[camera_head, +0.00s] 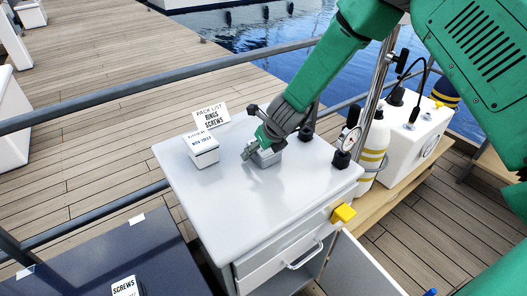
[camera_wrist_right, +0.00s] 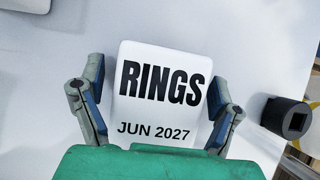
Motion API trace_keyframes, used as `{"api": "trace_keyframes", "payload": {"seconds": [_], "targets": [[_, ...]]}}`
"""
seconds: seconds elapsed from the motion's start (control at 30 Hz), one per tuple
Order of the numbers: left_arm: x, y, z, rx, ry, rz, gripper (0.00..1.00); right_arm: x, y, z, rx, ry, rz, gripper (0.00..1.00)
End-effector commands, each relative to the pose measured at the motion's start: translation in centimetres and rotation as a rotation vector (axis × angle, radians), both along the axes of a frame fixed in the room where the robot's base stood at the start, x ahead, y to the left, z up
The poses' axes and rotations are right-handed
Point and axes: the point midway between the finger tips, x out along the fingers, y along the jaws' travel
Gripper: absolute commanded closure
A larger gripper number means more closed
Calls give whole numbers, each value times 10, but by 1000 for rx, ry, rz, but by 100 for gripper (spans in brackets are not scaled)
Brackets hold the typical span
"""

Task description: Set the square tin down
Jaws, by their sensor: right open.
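The square tin (camera_wrist_right: 160,125) has a white lid reading RINGS, JUN 2027. It appears to rest on the white cabinet top (camera_head: 215,185), and in the head view its grey side (camera_head: 268,158) shows under my right gripper (camera_head: 263,147). My right gripper is open, with one finger on each side of the tin. In the wrist view small gaps show between the fingertips and the lid. The tin's underside is hidden. My left gripper is not in view.
Another white box (camera_head: 203,152) dated NOV 2023 and a pack list sign (camera_head: 211,117) stand left of the tin. A SCREWS container (camera_head: 124,286) is on the dark table. The cabinet's front top is clear.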

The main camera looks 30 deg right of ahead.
Motion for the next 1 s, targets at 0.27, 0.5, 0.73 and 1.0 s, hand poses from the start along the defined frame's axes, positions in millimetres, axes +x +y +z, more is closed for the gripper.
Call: {"api": "trace_keyframes", "payload": {"seconds": [0.27,0.5,0.73,1.0], "targets": [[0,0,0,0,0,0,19,0,0,0,0,0,0,78],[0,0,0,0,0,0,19,1,0,1,-1,0,0,78],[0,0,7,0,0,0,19,1,0,26,-3,-4,2,78],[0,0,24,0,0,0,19,1,0,82,-4,-4,2,78]]}}
